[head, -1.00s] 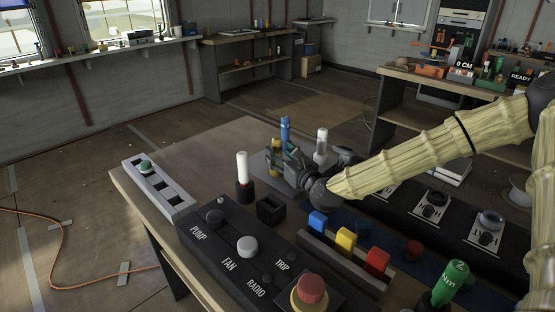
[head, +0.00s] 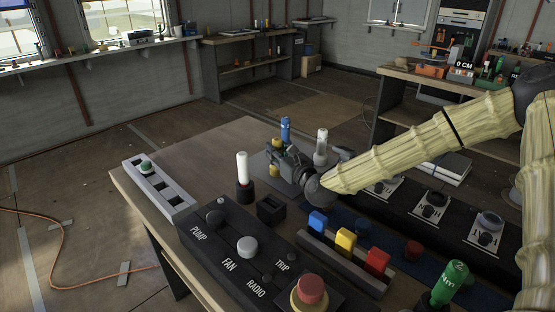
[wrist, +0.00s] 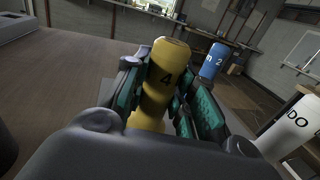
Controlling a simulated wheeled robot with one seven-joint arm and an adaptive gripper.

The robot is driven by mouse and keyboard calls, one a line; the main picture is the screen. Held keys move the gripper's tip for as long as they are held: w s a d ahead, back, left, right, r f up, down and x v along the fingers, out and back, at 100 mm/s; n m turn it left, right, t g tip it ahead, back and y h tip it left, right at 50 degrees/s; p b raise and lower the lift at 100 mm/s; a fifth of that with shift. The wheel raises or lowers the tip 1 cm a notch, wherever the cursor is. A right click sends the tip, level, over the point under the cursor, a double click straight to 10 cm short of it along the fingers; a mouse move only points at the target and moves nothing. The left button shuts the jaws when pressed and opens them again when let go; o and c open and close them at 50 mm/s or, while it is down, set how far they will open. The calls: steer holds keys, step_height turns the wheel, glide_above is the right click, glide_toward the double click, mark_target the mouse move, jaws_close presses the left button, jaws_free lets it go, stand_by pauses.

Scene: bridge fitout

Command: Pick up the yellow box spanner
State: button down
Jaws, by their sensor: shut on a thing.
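The yellow box spanner (wrist: 160,85), a yellow cylinder marked 4, stands between the two green-padded fingers of my gripper (wrist: 160,95) in the wrist view. The pads are closed on its sides. In the head view my gripper (head: 279,160) is at the far end of the table, and a little of the yellow spanner (head: 275,171) shows beside the fingers. Its lower end is hidden by the gripper in the wrist view, so I cannot tell whether it touches the mat.
A blue cylinder (head: 285,129) stands just behind my gripper, and a white one (head: 321,146) stands to its right. A white-topped cylinder (head: 243,170) in a dark holder and an empty dark square holder (head: 271,209) are in front.

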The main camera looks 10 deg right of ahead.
step_height(320, 180, up, 10)
steer(key=shift+r, duration=0.1)
stand_by(0.5)
steer(key=c, duration=1.9)
jaws_free()
jaws_close()
steer(key=shift+d, duration=0.15)
